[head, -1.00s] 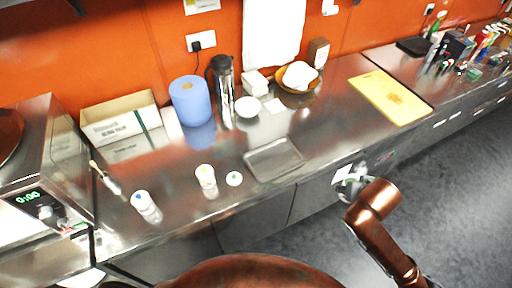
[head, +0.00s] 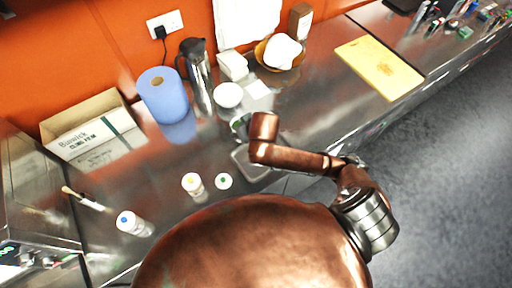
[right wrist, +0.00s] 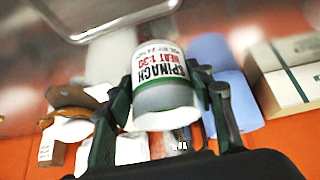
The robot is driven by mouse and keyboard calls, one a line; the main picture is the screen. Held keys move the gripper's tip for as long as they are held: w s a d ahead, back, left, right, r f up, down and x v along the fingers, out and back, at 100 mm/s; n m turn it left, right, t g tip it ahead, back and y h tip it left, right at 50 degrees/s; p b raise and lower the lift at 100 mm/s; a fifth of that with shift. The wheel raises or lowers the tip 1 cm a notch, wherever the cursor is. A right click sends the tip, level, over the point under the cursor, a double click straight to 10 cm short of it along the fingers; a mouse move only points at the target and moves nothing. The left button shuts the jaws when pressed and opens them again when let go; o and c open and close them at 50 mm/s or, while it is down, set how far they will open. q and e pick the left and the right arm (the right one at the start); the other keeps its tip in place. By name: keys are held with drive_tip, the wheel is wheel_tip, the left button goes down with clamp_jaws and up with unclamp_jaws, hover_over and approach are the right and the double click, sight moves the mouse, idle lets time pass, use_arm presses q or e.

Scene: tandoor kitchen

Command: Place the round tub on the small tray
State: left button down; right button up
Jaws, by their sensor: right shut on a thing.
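The round tub (right wrist: 163,85) is white with a grey band and reads "SPINACH HEAT 1:30". My right gripper (right wrist: 165,92) is shut on it, with a dark green finger on each side. In the head view the right gripper (head: 240,124) is over the counter, just behind the small tray, and my arm mostly hides the tub. The small tray (head: 240,160) is a shallow grey metal tray, partly covered by my right arm. It also shows at the top of the right wrist view (right wrist: 110,22), apart from the tub in the picture. My left gripper is out of view.
Lidded pots (head: 193,184) and a brush (head: 85,198) lie left of the tray. A yellow board (head: 380,68) lies right.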

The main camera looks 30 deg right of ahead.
drive_tip(key=s+a+n+y+p, duration=0.2)
drive_tip(key=s+n+p, duration=0.1)
drive_tip(key=s+p, duration=0.6)
drive_tip(key=w+d+f, duration=0.1)
drive_tip(key=d+f, duration=0.2)
drive_tip(key=w+d+f, duration=0.1)
drive_tip(key=d+f, duration=0.2)
drive_tip(key=d, duration=0.1)
drive_tip(key=w+d+f+b, duration=0.1)
drive_tip(key=w+d+f, duration=0.1)
drive_tip(key=d+f, duration=0.1)
drive_tip(key=shift+d+f, duration=0.1)
drive_tip(key=shift+d, duration=0.55)
drive_tip(key=shift+w+d+f, duration=0.25)
drive_tip(key=shift+d+f, duration=0.05)
drive_tip(key=shift+f, duration=0.15)
drive_tip(key=f, duration=0.3)
drive_tip(key=shift+w+d+p, duration=0.1)
drive_tip(key=shift+d+p, duration=0.1)
drive_tip(key=shift+p, duration=0.2)
drive_tip(key=shift+f, duration=0.25)
drive_tip(key=shift+f, duration=0.15)
